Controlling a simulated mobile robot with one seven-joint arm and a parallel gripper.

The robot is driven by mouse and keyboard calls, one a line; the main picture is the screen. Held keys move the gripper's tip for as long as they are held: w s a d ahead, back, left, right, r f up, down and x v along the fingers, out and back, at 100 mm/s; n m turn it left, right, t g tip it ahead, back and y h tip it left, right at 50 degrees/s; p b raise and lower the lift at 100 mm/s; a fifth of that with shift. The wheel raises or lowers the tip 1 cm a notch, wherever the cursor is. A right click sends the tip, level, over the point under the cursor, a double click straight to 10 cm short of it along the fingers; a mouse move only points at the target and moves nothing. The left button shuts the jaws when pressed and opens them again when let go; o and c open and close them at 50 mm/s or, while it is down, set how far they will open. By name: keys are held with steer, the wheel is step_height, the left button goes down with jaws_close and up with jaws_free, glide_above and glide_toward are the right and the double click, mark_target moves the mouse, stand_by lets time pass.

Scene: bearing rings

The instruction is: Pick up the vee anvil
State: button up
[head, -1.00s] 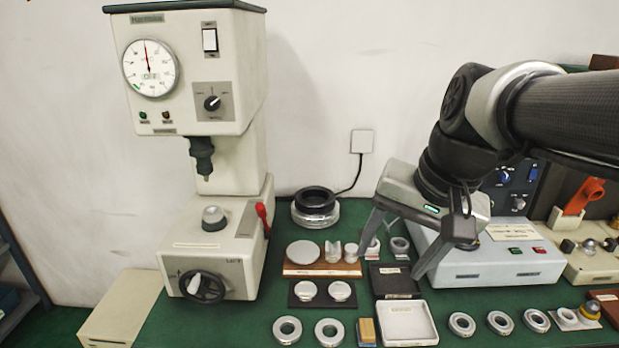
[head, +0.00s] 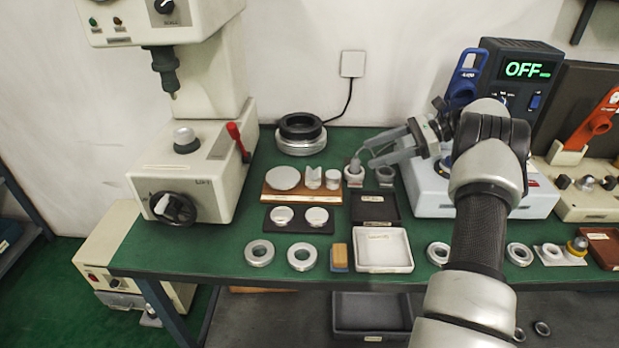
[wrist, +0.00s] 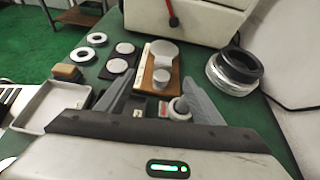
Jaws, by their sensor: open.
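The vee anvil (head: 313,177) is a small silvery block with a notched top. It stands on a wooden board (head: 270,192) between a large round disc (head: 283,178) and a short cylinder (head: 333,179). My gripper (head: 368,151) is open and empty, to the right of the board and apart from the anvil, its fingers pointing left. In the wrist view the board (wrist: 147,72) lies ahead between the fingertips (wrist: 154,75), with the cylinder (wrist: 161,78) nearest and the disc (wrist: 163,52) beyond. I cannot make out the vee anvil clearly there.
A ringed part (head: 354,172) stands close below my fingers. A dark tray (head: 375,207), a white tray (head: 383,250) and a dark plate with two discs (head: 298,220) lie in front. A press (head: 190,170) stands left; stacked rings (head: 301,134) sit behind.

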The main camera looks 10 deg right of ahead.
steer(key=f, duration=0.1)
steer(key=b, duration=0.2)
glide_toward(319, 172)
steer(key=a+f, duration=0.1)
steer(key=a, duration=0.2)
steer(key=shift+w+f+y, duration=0.1)
steer(key=shift+f+y, duration=0.2)
steer(key=shift+f, duration=0.1)
steer(key=shift+b+x, duration=0.55)
steer(key=shift+x, duration=2.55)
steer(key=shift+w+f, duration=0.1)
steer(key=shift+w, duration=0.15)
steer(key=c, duration=1.5)
